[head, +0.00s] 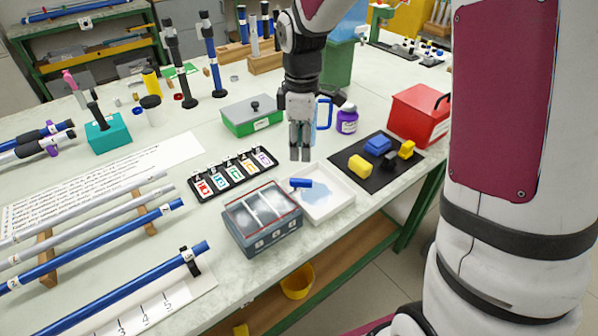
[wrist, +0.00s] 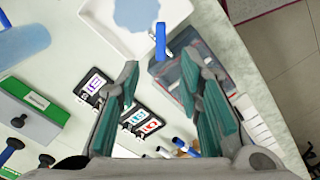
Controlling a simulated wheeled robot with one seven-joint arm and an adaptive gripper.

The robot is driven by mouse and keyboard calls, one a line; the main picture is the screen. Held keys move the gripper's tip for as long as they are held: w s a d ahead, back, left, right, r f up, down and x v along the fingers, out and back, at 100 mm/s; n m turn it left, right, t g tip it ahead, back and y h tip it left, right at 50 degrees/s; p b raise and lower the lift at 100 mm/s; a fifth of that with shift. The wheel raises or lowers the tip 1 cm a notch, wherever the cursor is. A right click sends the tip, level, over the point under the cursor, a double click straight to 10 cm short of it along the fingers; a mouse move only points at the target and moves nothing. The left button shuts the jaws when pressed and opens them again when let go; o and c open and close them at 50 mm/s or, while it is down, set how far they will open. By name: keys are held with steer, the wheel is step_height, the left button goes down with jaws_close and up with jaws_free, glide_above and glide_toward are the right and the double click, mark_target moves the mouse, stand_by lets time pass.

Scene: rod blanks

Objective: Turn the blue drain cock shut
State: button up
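The blue drain cock (head: 300,183) shows as a short blue handle at the corner of a grey clear-lidded box (head: 262,240), over the edge of a white tray (head: 345,203). A pale blue patch lies in the tray. In the wrist view, the blue handle (wrist: 160,40) stands upright in the picture, with a small metal part beside it near the box. I cannot tell whether the cock is open or shut. My gripper (head: 300,158) points down above and behind the cock. In the wrist view, its fingers (wrist: 160,78) are apart, with nothing between them; the cock lies beyond their tips.
A row of labelled slots (head: 232,174) lies left of the box, and a green box (head: 250,114) behind it. A black mat (head: 365,184) with yellow and blue blocks lies right of the tray. A red box (head: 415,112) and a purple-labelled jar (head: 347,119) stand behind.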

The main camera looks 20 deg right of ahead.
mark_target(301, 180)
step_height(301, 180, down, 10)
steer(key=shift+f, duration=0.15)
stand_by(0.3)
jaws_close()
